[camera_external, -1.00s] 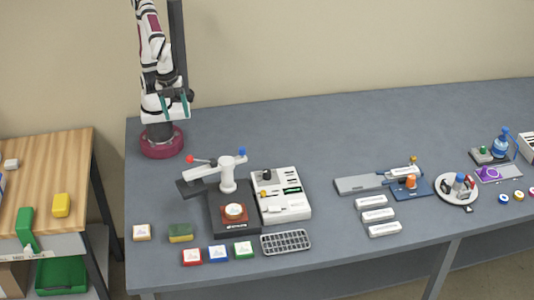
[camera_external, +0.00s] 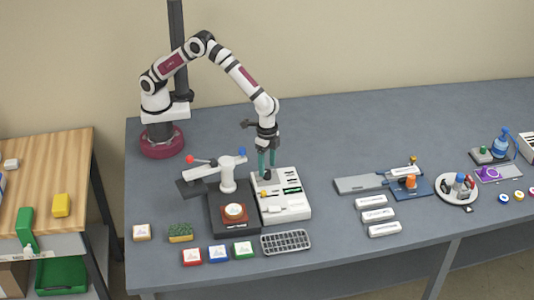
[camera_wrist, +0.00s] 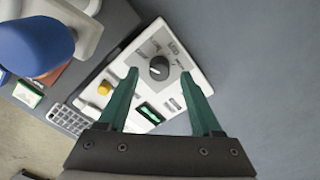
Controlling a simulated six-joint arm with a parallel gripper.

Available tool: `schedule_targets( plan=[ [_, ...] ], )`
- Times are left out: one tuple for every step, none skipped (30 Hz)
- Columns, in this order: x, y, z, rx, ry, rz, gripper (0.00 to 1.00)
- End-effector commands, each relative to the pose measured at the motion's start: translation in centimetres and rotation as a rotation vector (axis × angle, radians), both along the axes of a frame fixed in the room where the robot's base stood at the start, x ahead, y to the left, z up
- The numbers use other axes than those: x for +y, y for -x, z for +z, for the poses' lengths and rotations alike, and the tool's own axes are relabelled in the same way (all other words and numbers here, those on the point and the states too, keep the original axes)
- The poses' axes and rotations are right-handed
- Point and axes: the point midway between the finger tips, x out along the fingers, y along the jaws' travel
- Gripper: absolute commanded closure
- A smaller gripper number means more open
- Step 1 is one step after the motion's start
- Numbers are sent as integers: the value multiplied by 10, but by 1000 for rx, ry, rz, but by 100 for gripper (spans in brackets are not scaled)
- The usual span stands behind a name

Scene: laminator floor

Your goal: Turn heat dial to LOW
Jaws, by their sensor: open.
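The heat dial is a round black knob (camera_wrist: 159,68) on a white control panel (camera_wrist: 146,50) with printed labels around it; one reads MED. Which label its pointer faces is not clear to me. In the external view the dial (camera_external: 267,176) sits at the back left of the white panel (camera_external: 291,208). My gripper (camera_external: 267,162) points down just above the dial. In the wrist view my green fingers (camera_wrist: 160,75) are open, one on each side of the knob, with nothing held between them. I cannot tell whether they touch it.
A white post with a blue-tipped arm (camera_external: 228,172) stands left of the panel; its blue knob (camera_wrist: 35,42) looms close in the wrist view. A yellow button (camera_wrist: 104,88) and a green-lit display (camera_wrist: 150,113) share the panel.

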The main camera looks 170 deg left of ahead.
Motion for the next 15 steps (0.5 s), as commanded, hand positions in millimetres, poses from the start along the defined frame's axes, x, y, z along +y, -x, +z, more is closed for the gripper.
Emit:
schedule_targets(
  plan=[
    [0,0,-7,1,1,0,34],
    [0,0,-10,1,1,0,34],
    [0,0,-14,1,1,0,34],
    [0,0,-16,0,0,1,34],
    [0,0,-17,-1,-1,1,34],
    [0,0,-18,-1,-1,1,34],
    [0,0,-19,-1,-1,0,34],
    [0,0,-19,-1,-1,0,34],
    [0,0,-19,-1,-1,0,34],
    [0,0,-19,-1,-1,0,34],
    [0,0,-19,-1,-1,0,34],
    [0,0,-19,-1,-1,0,34],
    [0,0,-19,-1,-1,0,34],
    [0,0,-19,-1,-1,0,37],
    [0,0,-19,-1,-1,0,45]
  ],
)
